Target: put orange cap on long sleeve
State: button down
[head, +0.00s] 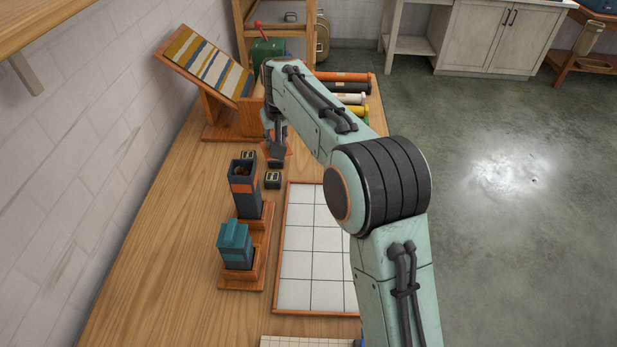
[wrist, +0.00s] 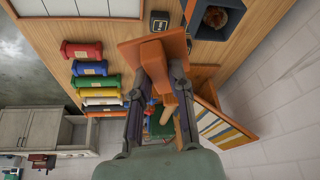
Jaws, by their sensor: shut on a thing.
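My gripper (wrist: 156,80) is shut on the orange cap (wrist: 150,52), which sits between its two fingers in the wrist view. In the head view my gripper (head: 276,152) is above the far part of the table, with a little of the orange cap (head: 290,148) showing beside it. The long sleeve (head: 246,200) is a tall dark box with an orange band, upright and open at the top in a wooden stand. Brown wool shows inside it. The sleeve's open top (wrist: 218,20) also shows at the upper right of the wrist view, apart from the cap.
A shorter dark sleeve with a teal cap (head: 235,238) stands nearer in a wooden stand (head: 241,277). Small dark blocks (head: 272,180) lie by the long sleeve. A white gridded panel (head: 300,260) lies to the right. A striped board (head: 208,65) and several coloured rolls (head: 352,99) are farther back.

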jog(key=a+r+n, duration=0.1)
jog(key=a+n, duration=0.1)
jog(key=a, duration=0.6)
jog(key=shift+s+a+f, duration=0.1)
jog(key=shift+f, duration=2.85)
jog(key=shift+f, duration=0.15)
jog(key=shift+c, duration=2.3)
grip_release()
notch_tip(320, 180, up, 7)
